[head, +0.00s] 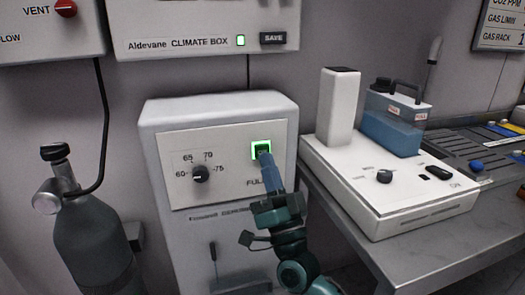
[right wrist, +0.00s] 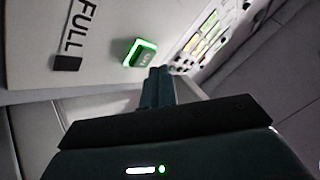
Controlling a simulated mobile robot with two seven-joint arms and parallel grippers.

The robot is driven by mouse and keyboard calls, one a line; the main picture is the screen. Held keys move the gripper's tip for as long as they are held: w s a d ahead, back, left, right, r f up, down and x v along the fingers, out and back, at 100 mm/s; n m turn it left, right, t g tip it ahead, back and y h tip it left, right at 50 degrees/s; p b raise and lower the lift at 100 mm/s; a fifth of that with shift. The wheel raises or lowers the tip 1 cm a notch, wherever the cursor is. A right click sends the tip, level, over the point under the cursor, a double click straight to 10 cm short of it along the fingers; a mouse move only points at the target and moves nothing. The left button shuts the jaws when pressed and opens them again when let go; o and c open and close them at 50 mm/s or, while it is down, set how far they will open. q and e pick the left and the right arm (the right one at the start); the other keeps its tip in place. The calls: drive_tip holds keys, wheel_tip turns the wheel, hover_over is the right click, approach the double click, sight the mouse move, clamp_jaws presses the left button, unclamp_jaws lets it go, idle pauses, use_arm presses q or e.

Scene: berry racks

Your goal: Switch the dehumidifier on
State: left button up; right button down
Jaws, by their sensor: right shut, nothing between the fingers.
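The dehumidifier (head: 225,108) is a white box standing in the middle of the head view. Its front panel has a black dial (head: 200,174) with marks from 60 to 75, and a square switch (head: 262,145) with a lit green rim. The switch also glows green in the right wrist view (right wrist: 141,53). My right gripper (head: 264,158) is shut and empty, its fingertips at the switch's lower edge in the head view. In the right wrist view the fingertips (right wrist: 159,73) are close beside the switch; I cannot tell whether they touch. My left gripper is not in view.
A FULL label (right wrist: 76,28) with a dark square window is beside the switch. A grey gas cylinder (head: 88,235) stands left. A white device with a blue tank (head: 393,125) sits on the metal bench (head: 425,243) at right. The climate box (head: 200,18) hangs above.

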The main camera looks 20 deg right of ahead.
drive_tip(key=shift+s+d+p, duration=0.1)
drive_tip(key=shift+s+p, duration=0.85)
drive_tip(key=shift+s, duration=1.6)
